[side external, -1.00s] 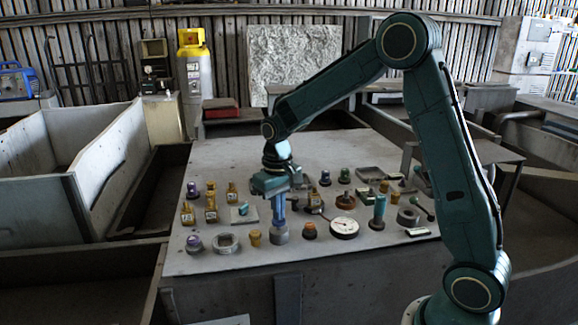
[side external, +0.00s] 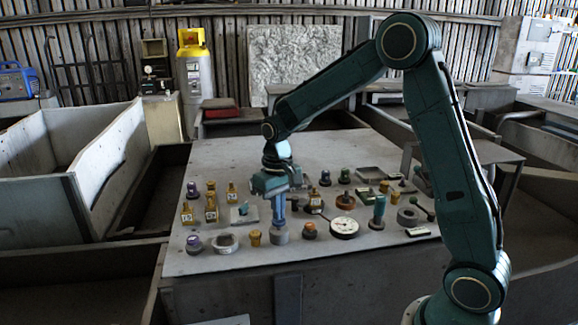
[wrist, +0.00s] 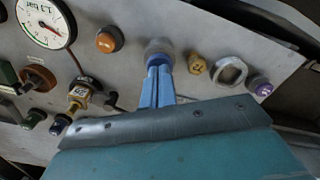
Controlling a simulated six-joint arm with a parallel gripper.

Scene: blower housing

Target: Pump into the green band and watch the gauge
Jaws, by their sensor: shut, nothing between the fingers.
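My gripper (side external: 278,226) points straight down with its blue fingers shut and empty. The fingertips are at the top of a short grey round plunger (side external: 281,237) near the front of the panel. In the wrist view the shut fingers (wrist: 158,68) overlap the near side of the plunger (wrist: 158,46), so I cannot tell whether they touch it. A round white gauge (side external: 344,229) lies to the right of the plunger. The gauge (wrist: 46,22) is cut by the top edge of the wrist view.
An orange dome button (side external: 309,230) sits between plunger and gauge. A brass knob (side external: 255,238) and a pale ring (side external: 225,243) lie to the left. A teal upright cylinder (side external: 379,211) stands right of the gauge. Several brass valves and knobs crowd the panel (side external: 200,265) behind.

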